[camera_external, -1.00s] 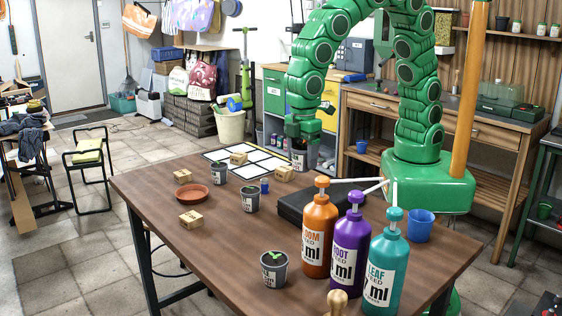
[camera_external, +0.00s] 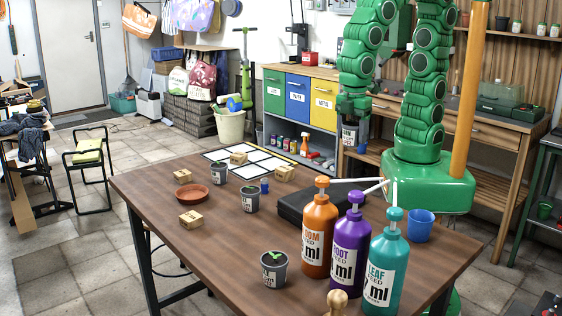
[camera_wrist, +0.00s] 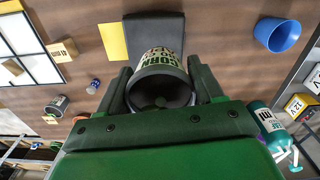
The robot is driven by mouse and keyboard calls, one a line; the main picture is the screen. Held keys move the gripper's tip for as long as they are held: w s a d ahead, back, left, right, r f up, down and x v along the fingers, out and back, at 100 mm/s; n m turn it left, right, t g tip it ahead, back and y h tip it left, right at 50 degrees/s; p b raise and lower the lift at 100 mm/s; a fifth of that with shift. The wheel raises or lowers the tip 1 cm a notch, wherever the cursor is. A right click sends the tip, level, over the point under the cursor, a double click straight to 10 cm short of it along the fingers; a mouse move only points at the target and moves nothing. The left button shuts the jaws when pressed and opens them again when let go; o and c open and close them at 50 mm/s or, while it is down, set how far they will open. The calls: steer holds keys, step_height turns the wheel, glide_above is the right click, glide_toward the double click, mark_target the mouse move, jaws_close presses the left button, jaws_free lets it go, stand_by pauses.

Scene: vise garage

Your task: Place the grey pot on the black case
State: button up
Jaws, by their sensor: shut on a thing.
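My gripper (camera_external: 353,112) is shut on a grey pot (camera_external: 350,136) with a pale label, held in the air in front of the workbench. The pot (camera_wrist: 160,80) also shows between my fingers in the wrist view. The black case (camera_external: 293,208) lies flat on the brown table, partly hidden behind the orange bottle. In the wrist view the case (camera_wrist: 157,28) lies just beyond the held pot, which overlaps its near part. The pot is well above the table and apart from the case.
Orange (camera_external: 319,235), purple (camera_external: 347,255) and teal (camera_external: 385,265) pump bottles stand in front of the case. A blue cup (camera_external: 419,226) stands to the right. Several other grey pots, wooden blocks, a terracotta saucer (camera_external: 191,192) and a white grid sheet (camera_external: 240,172) lie leftward.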

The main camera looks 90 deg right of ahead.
steer(key=s+d, duration=0.3)
steer(key=s, duration=0.1)
steer(key=shift+w+a+f, duration=1.35)
steer(key=shift+w+f, duration=0.2)
steer(key=shift+w, duration=0.3)
steer(key=shift+w+a+f, duration=1.35)
steer(key=shift+w+f, duration=0.25)
steer(key=shift+w, duration=0.3)
steer(key=shift+w+a+f, duration=1.35)
steer(key=shift+w+f, duration=0.2)
steer(key=shift+w, duration=0.3)
steer(key=shift+w+a+f, duration=0.1)
steer(key=shift+w+f, duration=0.1)
steer(key=shift+f, duration=1.6)
steer(key=shift+f, duration=0.15)
steer(key=o, duration=1.2)
